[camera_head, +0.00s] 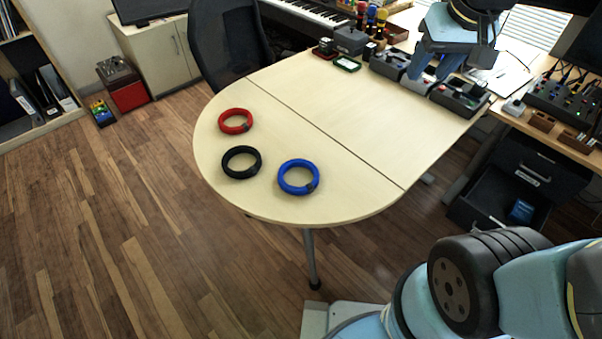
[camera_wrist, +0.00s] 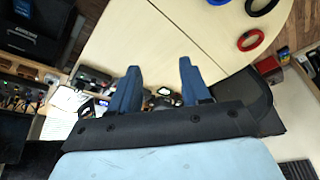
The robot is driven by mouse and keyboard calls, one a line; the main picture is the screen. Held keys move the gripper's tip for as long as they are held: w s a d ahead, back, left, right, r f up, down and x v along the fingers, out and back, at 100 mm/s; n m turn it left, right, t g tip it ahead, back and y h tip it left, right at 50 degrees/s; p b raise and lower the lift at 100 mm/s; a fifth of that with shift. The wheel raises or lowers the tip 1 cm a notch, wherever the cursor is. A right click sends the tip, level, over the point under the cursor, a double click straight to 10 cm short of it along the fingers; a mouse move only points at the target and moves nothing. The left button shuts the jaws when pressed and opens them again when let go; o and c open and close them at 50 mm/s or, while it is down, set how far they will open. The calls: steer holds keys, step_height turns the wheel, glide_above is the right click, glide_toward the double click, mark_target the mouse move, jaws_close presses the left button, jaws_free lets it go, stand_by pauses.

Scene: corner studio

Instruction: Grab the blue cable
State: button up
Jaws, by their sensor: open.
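The blue cable (camera_head: 298,177) is a coiled ring lying flat near the rounded front end of the pale table. In the wrist view it shows only partly, as a blue piece (camera_wrist: 219,2) at the top edge. My gripper (camera_head: 432,68) is over the far right part of the table, well away from the blue cable. In the wrist view its two blue fingers (camera_wrist: 158,75) are apart with nothing between them.
A black coil (camera_head: 241,162) lies left of the blue one, and a red coil (camera_head: 236,121) lies behind it on the table (camera_head: 330,120). Several devices (camera_head: 458,100) line the table's far right edge. A dark office chair (camera_head: 225,45) stands behind the table.

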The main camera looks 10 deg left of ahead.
steer(key=w+a+f+n+g, duration=0.1)
steer(key=w+a+f+n, duration=0.15)
steer(key=a+f, duration=0.4)
steer(key=n+g+h, duration=0.1)
steer(key=n+g, duration=0.2)
steer(key=n, duration=0.1)
glide_above(283, 182)
steer(key=f, duration=2.4)
steer(key=shift+d+f, duration=0.25)
steer(key=shift+a+f, duration=0.2)
steer(key=shift+f, duration=2.35)
steer(key=shift+c, duration=0.3)
jaws_close()
